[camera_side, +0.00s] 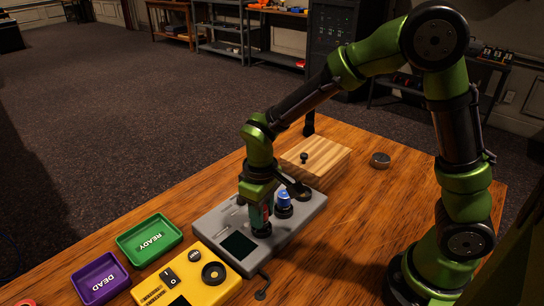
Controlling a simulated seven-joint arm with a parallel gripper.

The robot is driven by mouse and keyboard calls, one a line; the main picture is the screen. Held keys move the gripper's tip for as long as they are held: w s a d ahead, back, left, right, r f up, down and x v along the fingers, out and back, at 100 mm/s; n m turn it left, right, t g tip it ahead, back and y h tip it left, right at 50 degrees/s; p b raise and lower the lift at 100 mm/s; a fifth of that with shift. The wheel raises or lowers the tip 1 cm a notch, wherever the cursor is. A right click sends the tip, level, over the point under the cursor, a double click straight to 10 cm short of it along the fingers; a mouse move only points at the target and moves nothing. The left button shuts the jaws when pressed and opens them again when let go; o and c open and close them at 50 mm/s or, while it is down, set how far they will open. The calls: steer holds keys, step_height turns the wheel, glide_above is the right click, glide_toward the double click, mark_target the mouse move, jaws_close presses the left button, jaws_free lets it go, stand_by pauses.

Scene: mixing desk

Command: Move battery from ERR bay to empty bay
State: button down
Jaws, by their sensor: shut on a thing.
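A grey charger-like unit (212,226) with a dark screen (239,245) lies on the wooden table. My gripper (262,212) points down over the unit's right half. A blue-topped cylinder (284,199) stands in another bay just to the right. My gripper partly hides the back of the unit, and the bay labels are too small to read.
A yellow box (190,284) with a knob and switches adjoins the unit at the front left. A green READY tray (150,240) and a purple DEAD tray (101,279) lie left. Table right of the unit is clear.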

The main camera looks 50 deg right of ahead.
steer(key=shift+f, duration=0.6)
stand_by(0.6)
steer(key=c, duration=1)
jaws_free()
steer(key=shift+c, duration=0.2)
steer(key=shift+r, duration=5.5)
steer(key=shift+w+f, duration=0.1)
steer(key=s+d+r+m+t+y, duration=0.2)
steer(key=s+d+r+m+t, duration=0.4)
steer(key=s, duration=0.6)
steer(key=shift+d+r+t, duration=0.6)
steer(key=shift+d+r, duration=0.25)
steer(key=shift+r, duration=0.1)
